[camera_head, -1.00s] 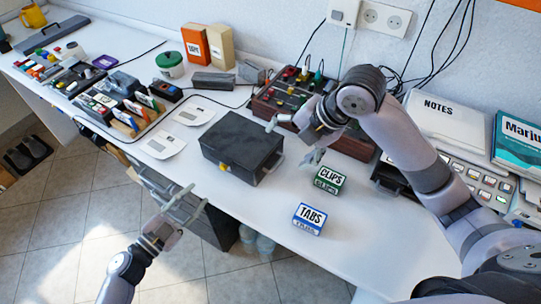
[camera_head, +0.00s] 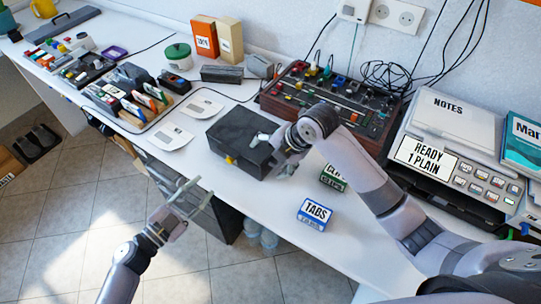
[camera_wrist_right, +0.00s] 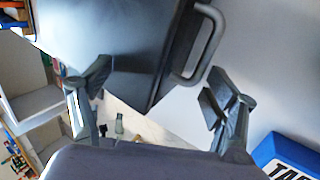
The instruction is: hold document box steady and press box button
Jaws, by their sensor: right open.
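The dark grey document box (camera_head: 228,133) stands on the white desk near its front edge. Its small yellow button (camera_head: 230,160) is on the front face. My right gripper (camera_head: 273,155) is open at the box's right end. In the right wrist view the fingers of my right gripper (camera_wrist_right: 158,92) are wide apart, with the box (camera_wrist_right: 115,35) and its grey handle (camera_wrist_right: 205,45) beyond and between them; I cannot tell whether they touch. My left gripper (camera_head: 188,198) is open and empty, in front of the desk edge, below and left of the box.
A blue TABS box (camera_head: 314,214) and a green CLIPS box (camera_head: 333,180), partly hidden by my right arm, stand to the right. Cards (camera_head: 205,106) lie left of the box. A control panel (camera_head: 325,100) with knobs is behind. The desk's front strip is clear.

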